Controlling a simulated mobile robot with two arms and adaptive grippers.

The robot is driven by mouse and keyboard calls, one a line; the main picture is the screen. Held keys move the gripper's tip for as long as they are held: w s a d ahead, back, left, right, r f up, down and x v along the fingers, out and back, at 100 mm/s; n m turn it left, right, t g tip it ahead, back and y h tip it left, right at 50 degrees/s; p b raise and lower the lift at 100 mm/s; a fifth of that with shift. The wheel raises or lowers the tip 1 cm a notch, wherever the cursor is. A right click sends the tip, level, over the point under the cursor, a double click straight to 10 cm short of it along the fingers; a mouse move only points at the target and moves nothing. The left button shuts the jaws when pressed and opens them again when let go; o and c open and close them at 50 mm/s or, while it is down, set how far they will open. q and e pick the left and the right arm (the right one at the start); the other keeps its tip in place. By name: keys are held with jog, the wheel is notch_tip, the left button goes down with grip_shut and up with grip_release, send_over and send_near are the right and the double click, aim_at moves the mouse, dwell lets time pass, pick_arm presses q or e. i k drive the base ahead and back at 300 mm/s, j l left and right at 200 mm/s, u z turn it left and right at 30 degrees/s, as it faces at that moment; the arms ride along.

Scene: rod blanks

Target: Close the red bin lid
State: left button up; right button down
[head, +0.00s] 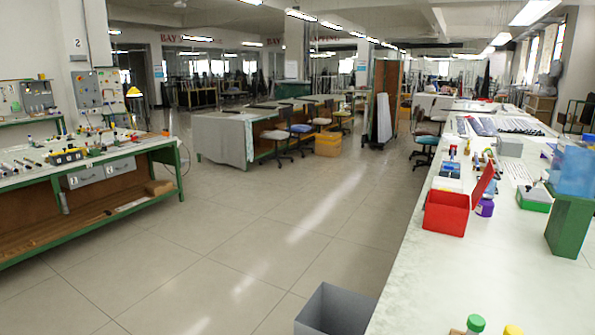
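A red bin (446,213) stands on the long pale workbench at the right of the head view. Its red lid (482,184) stands raised and tilted at the bin's right side, so the bin is open at the top. What is inside the bin cannot be made out. Neither of my grippers shows in the head view.
A grey open bin (335,311) stands left of the bench. The tiled floor (240,240) is clear.

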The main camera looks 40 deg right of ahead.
aim_at(488, 174)
jog(key=i+j, duration=0.25)
jog(key=i, duration=0.3)
jog(key=i+j, duration=0.3)
jog(key=i, duration=0.2)
jog(key=i+j+z, duration=0.1)
jog(key=i+j, duration=0.15)
jog(key=i, duration=0.3)
jog(key=i+l+z, duration=0.2)
jog(key=i+z, duration=0.15)
jog(key=i, duration=0.35)
jog(key=i+z, duration=0.35)
jog(key=i, duration=0.4)
jog(key=i+j+z, duration=0.3)
jog(key=i, duration=0.4)
jog(key=i+l+z, duration=0.15)
jog(key=i+z, duration=0.25)
jog(key=i, duration=0.2)
jog(key=i+z, duration=0.4)
jog(key=i, duration=0.15)
jog(key=i+j+z, duration=0.2)
jog(key=i+z, duration=0.2)
jog(key=i, duration=0.2)
